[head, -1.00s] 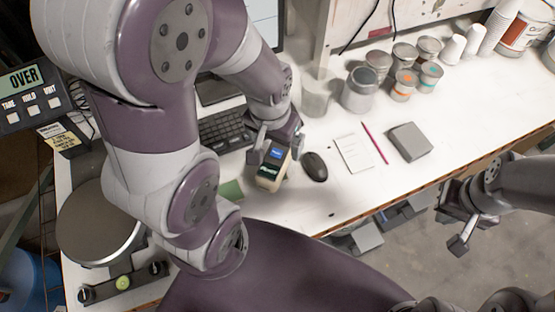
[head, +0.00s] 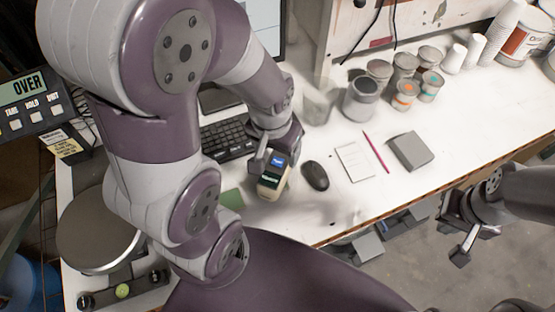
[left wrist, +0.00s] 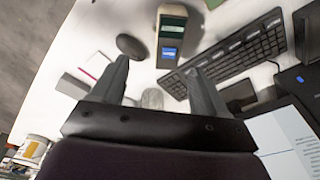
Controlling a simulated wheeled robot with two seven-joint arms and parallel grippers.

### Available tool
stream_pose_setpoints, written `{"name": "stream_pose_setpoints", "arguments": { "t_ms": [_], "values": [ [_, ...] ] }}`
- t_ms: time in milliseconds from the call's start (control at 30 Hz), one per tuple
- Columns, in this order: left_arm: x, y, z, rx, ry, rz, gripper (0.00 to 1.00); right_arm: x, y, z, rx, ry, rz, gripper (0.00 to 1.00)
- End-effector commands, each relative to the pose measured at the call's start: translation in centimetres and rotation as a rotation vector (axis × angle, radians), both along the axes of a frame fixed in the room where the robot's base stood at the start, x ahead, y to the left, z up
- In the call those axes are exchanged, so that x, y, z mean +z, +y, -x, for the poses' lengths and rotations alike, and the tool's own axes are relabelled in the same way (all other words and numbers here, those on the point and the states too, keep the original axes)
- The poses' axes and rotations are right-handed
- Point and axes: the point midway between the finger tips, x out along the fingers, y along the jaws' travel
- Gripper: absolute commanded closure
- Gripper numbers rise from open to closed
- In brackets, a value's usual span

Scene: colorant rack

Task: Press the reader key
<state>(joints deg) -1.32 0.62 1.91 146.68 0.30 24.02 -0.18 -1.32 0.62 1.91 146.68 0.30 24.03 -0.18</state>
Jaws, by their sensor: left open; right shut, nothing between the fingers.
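The reader (head: 272,177) is a small pale handheld device with a blue screen and a dark green panel. It lies on the white bench between the keyboard and the mouse. My left gripper (head: 272,155) is open beside and over the reader's screen end in the head view. In the left wrist view the reader (left wrist: 172,35) shows past the two fingertips, between their lines, with nothing held. Whether a fingertip touches it I cannot tell. The key itself is too small to make out. My right gripper (head: 461,250) is shut and empty, past the bench's front edge.
A black keyboard (head: 228,138) lies left of the reader and a dark mouse (head: 315,176) right of it. A notepad (head: 355,161), a pink pencil (head: 376,153) and a grey box (head: 410,151) lie further right. A round scale plate (head: 95,232) stands at left.

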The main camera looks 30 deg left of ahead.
Motion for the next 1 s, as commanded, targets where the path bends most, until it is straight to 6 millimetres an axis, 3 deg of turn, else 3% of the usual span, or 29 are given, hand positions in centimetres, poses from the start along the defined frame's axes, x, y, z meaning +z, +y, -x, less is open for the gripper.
{"name": "stream_pose_setpoints", "arguments": {
  "t_ms": [33,200,1000],
  "values": [
    [0.00,0.00,0.00,0.000,0.000,0.000,0.43,0.00,0.00,0.00,0.000,0.000,0.000,1.00],
    [0.00,0.00,0.00,0.000,0.000,0.000,0.98,0.00,0.00,0.00,0.000,0.000,0.000,1.00],
    [0.00,0.00,0.00,0.000,0.000,0.000,1.00,0.00,0.00,0.00,0.000,0.000,0.000,1.00]
  ]
}}
